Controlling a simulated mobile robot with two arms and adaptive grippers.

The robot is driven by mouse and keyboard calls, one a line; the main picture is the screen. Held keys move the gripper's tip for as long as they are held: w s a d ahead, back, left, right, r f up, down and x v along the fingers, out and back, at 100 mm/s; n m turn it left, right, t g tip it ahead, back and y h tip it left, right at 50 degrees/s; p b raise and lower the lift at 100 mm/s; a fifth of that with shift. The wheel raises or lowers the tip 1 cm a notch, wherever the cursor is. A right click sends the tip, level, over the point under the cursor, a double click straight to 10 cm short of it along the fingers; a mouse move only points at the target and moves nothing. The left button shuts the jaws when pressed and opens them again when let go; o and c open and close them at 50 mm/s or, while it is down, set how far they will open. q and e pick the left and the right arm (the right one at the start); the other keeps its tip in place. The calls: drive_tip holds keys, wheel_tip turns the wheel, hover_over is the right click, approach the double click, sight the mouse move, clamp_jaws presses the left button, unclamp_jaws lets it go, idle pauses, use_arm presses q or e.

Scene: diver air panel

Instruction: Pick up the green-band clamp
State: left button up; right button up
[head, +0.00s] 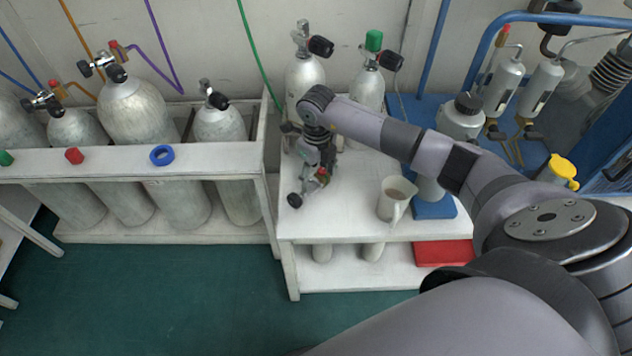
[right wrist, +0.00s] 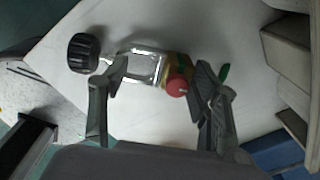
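A clamp (right wrist: 148,65) with a metal yoke, a black knob (right wrist: 82,53), a red knob (right wrist: 177,85) and a brassy part lies on the white table. In the head view the clamp's black knob (head: 294,200) and red knob show below my gripper. My right gripper (right wrist: 160,80) is open, pointing down over the clamp, with a finger on either side of its yoke and red knob. Whether the fingers touch it, I cannot tell. My left gripper is not in view.
A white mug (head: 395,199) stands right of the clamp on the white table (head: 345,218). Two cylinders (head: 306,78) stand behind. A blue block (head: 434,207) lies at the table's right, a red one (head: 443,253) on the lower shelf. A cylinder rack (head: 215,160) borders the left.

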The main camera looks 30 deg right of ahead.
sight(317, 179)
drive_tip(key=shift+s+a+f, duration=0.15)
drive_tip(key=shift+s+f, duration=0.25)
drive_tip(key=shift+f, duration=0.1)
clamp_jaws()
drive_tip(key=shift+w+a+r, duration=0.1)
drive_tip(key=shift+r, duration=0.3)
drive_tip(key=shift+w+r, duration=0.1)
drive_tip(key=shift+r, duration=0.25)
use_arm(q)
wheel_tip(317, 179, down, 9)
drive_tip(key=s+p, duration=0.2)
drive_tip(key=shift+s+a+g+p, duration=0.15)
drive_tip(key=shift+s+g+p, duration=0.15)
drive_tip(key=shift+p, duration=0.1)
use_arm(e)
wheel_tip(317, 179, up, 19)
drive_tip(key=shift+w+d, duration=0.15)
drive_tip(key=shift+d, duration=0.1)
